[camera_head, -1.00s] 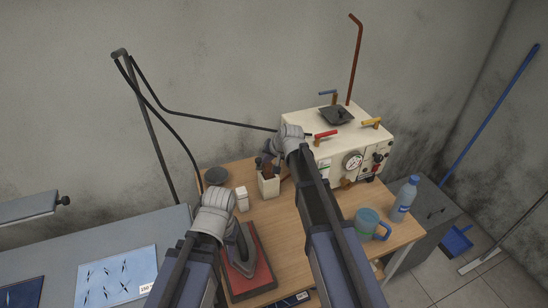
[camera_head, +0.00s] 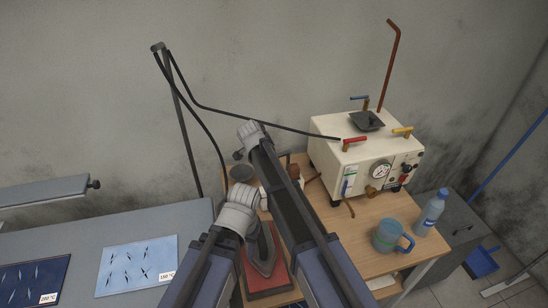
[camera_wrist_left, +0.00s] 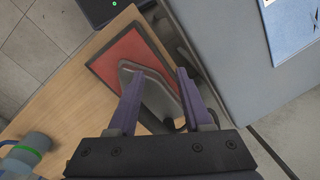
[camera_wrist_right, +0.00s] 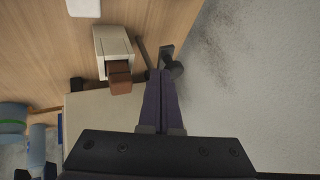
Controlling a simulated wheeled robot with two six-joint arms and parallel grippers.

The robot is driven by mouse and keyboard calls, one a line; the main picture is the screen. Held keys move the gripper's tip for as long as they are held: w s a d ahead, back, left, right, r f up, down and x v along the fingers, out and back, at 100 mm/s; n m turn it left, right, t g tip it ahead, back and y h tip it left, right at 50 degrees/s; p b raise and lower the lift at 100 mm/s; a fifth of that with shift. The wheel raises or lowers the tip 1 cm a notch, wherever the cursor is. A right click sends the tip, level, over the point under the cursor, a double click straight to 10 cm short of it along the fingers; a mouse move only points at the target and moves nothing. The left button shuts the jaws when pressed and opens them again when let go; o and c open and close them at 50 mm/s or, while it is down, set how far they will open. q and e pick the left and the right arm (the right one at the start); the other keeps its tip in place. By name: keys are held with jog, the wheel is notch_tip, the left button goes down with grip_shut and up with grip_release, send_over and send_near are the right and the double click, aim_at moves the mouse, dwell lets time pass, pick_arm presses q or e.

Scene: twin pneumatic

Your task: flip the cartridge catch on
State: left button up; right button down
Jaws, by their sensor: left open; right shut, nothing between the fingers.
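The cream machine (camera_head: 330,150) stands on the wooden bench with red (camera_head: 354,141), yellow (camera_head: 402,131) and blue (camera_head: 359,98) levers and a gauge (camera_head: 380,171). I cannot tell which part is the cartridge catch. My left gripper (camera_wrist_left: 157,76) is open and empty above a grey iron (camera_wrist_left: 155,95) on a red mat (camera_wrist_left: 133,47). My right gripper (camera_wrist_right: 160,74) is shut and empty, near a dark knob-like piece (camera_wrist_right: 172,66) and a cream box (camera_wrist_right: 112,42) holding something brown. My right arm hides part of the bench in the head view.
A teal mug (camera_head: 386,236) and a blue bottle (camera_head: 430,212) stand at the bench's right front. A dark pole (camera_head: 178,115) carries cables across the back. A grey table (camera_head: 60,228) with picture sheets is at left. Bench space between machine and mug (camera_head: 350,235) is clear.

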jog(key=shift+w+a+m, duration=0.6)
jog(key=shift+w, duration=0.45)
pick_arm(q)
jog(key=shift+r, duration=0.1)
